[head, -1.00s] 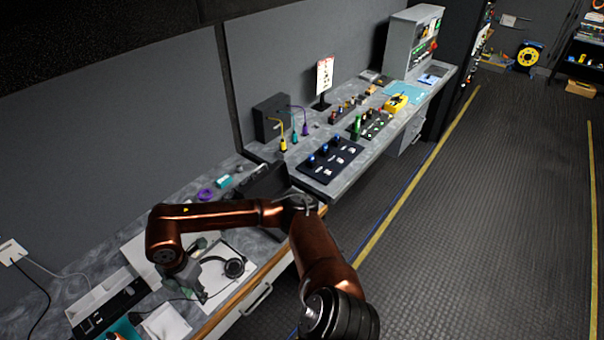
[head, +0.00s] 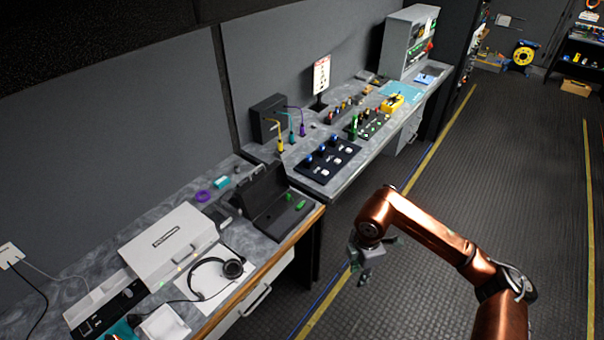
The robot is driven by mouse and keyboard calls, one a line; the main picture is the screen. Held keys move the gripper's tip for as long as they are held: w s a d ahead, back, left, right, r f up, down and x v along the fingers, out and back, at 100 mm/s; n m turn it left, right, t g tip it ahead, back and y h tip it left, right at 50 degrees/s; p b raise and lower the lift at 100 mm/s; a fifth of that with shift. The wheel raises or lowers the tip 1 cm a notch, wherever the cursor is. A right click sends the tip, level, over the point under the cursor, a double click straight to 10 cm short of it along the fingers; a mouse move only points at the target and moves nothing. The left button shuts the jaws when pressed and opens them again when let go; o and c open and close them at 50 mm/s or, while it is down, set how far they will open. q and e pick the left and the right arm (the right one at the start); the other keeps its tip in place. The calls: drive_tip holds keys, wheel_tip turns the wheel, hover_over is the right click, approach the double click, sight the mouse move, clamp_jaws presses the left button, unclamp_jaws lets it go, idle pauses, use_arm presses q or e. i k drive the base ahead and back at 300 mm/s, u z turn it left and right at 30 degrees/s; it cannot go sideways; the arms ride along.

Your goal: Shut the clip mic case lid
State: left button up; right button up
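A pale grey case (head: 160,258) with a dark label on its top, which I take for the clip mic case, sits on the near desk at lower left. Its lid looks down and flat; the label is too small to read, and I cannot tell if a thin gap remains. My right gripper (head: 364,279) hangs over the aisle floor, well right of the case and clear of the desk. Nothing shows in it; its finger gap is too small to judge.
A black case (head: 275,221) with an upright lid and green pieces inside stands right of the pale case. A headset (head: 232,268) lies on white paper in front. Control panels (head: 327,160) fill the far desk. The aisle floor (head: 480,180) is open.

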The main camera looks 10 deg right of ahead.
sight(254, 198)
drive_tip(key=z, duration=0.05)
drive_tip(key=i, duration=1)
